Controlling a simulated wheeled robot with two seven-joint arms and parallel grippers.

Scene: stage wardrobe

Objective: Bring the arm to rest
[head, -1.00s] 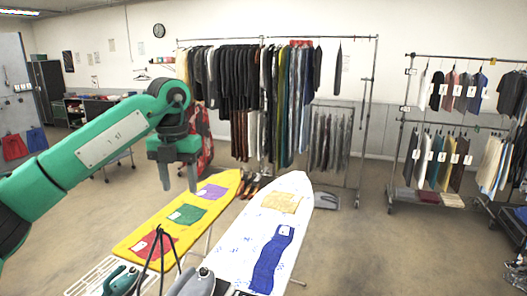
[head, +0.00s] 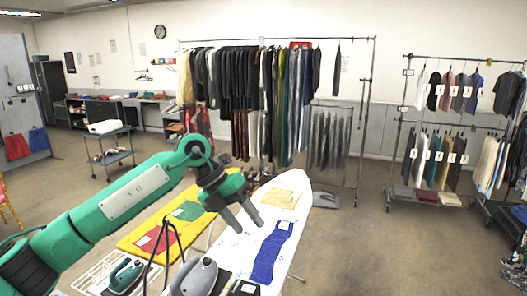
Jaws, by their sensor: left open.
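My left arm comes in from the left in the head view, green with black joints. Its gripper (head: 243,218) is open and empty, with its fingers pointing down and to the right. It appears above the left part of the white ironing board (head: 300,192); how high it is above the board is hard to tell. The arm hides part of the yellow ironing board (head: 128,241). My right gripper is not in view.
Red (head: 153,240) and green (head: 188,210) cloths lie on the yellow board. Blue (head: 271,252) and yellow (head: 280,199) cloths lie on the white board. Irons (head: 195,278) stand at the near end. Clothes racks (head: 375,100) stand behind.

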